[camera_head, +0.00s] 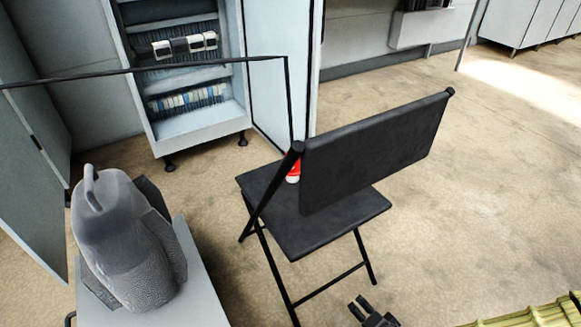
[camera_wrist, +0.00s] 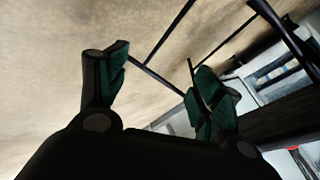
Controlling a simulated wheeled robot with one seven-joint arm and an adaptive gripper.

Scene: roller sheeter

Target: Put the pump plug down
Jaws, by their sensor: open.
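A small red and white object (camera_head: 293,169) rests on the seat of a black folding chair (camera_head: 335,222), partly hidden by the chair's frame and backrest. I cannot tell whether it is the pump plug; nothing else in view is clearly the plug. My gripper (camera_head: 364,307) shows at the bottom edge of the head view, in front of the chair and apart from it. In the wrist view my gripper (camera_wrist: 160,82) has its two fingers wide apart, with nothing between them. A bit of red (camera_wrist: 308,156) shows at the wrist view's lower right.
A grey lumpy bag-like object (camera_head: 125,240) stands on a pale table (camera_head: 205,290) at left. An open electrical cabinet (camera_head: 200,128) stands behind the chair. Yellow-green slats (camera_head: 540,314) show at the bottom right. The beige floor right of the chair is clear.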

